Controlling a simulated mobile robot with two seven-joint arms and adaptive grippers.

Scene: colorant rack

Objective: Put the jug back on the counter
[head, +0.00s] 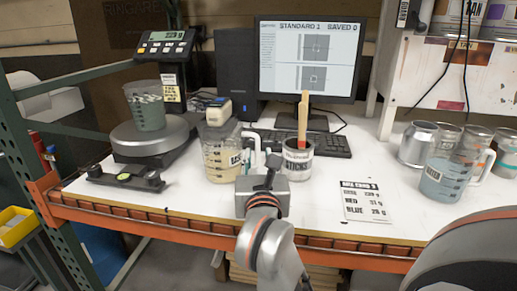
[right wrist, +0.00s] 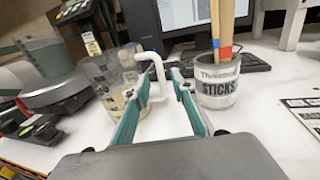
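The clear jug (head: 220,155) with a BASE label, pale contents and a white handle stands upright on the white counter (head: 310,215), left of the sticks can. My right gripper (head: 268,170) is low over the counter, just right of the jug. In the right wrist view, its two teal fingers (right wrist: 161,78) are spread, with the jug's white handle (right wrist: 160,85) showing between the tips. Gaps show on both sides, so it does not look clamped. The jug body (right wrist: 112,80) is left of the fingers. My left gripper is not in view.
The sticks can (head: 298,160) stands close right of my right gripper. A scale (head: 150,138) carrying a cup (head: 146,108) is at left. A keyboard (head: 320,144) and monitor are behind. A recipe card (head: 365,202) and a WATER cup (head: 440,180) are at right.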

